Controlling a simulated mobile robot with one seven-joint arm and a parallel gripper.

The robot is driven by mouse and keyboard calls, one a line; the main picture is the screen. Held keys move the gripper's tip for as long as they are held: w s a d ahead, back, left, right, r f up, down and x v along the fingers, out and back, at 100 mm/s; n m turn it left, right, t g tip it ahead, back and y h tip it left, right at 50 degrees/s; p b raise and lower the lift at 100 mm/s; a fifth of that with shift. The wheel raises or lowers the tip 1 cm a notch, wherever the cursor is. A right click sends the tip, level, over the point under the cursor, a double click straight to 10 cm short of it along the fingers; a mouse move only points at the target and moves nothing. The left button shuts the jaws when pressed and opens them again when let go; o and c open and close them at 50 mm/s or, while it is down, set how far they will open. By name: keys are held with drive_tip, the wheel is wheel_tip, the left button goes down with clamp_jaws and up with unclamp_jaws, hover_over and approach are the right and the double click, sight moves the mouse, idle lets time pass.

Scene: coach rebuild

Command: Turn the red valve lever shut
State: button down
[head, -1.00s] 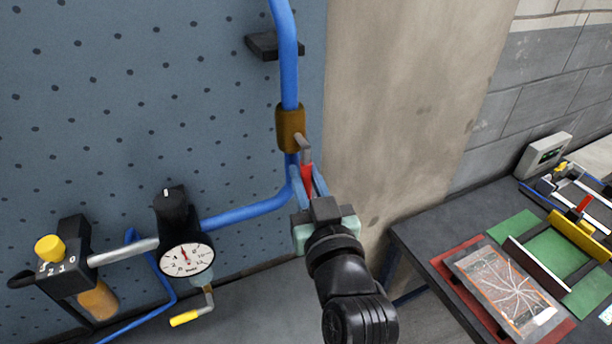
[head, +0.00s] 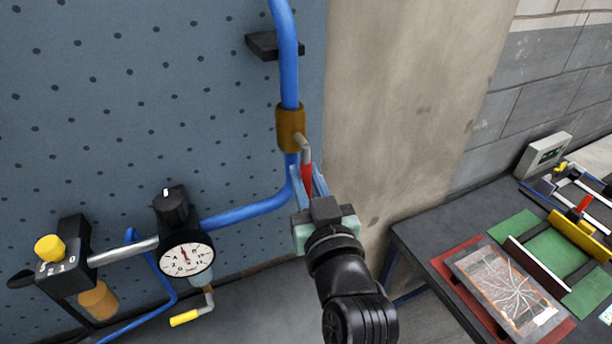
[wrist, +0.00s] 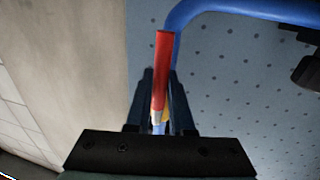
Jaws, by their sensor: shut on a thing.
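The red valve lever (head: 307,178) hangs down from the brass valve body (head: 290,128) on the blue pipe (head: 287,75), in line with the pipe's upright run. Its grey metal upper part bends out from the valve. My gripper (head: 308,184) is shut on the red handle, one finger on each side. In the wrist view the red lever (wrist: 162,75) stands between the two dark fingers (wrist: 158,103), its red end sticking out past them. The fingers and gripper body partly hide the lever's lower part in the head view.
A dial gauge (head: 187,261) with a black knob (head: 171,207) and a yellow-handled lever (head: 184,318) sit at lower left. A black box with a yellow knob (head: 48,247) is farther left. A workbench (head: 425,225) with parts stands at right.

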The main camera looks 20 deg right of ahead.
drive_tip(key=shift+d+f+b, duration=0.1)
drive_tip(key=shift+f+b, duration=0.05)
drive_tip(key=shift+b, duration=0.4)
drive_tip(key=d+r+n+t+y+b, duration=0.2)
drive_tip(key=d+r+n+b, duration=0.3)
drive_tip(key=n+b, duration=1.5)
drive_tip(key=shift+d+r+y+b, duration=0.35)
drive_tip(key=shift+r+y+b, duration=0.35)
drive_tip(key=shift+b, duration=2.2)
drive_tip(key=shift+t, duration=0.3)
drive_tip(key=c, duration=0.8)
unclamp_jaws()
drive_tip(key=shift+w, duration=0.1)
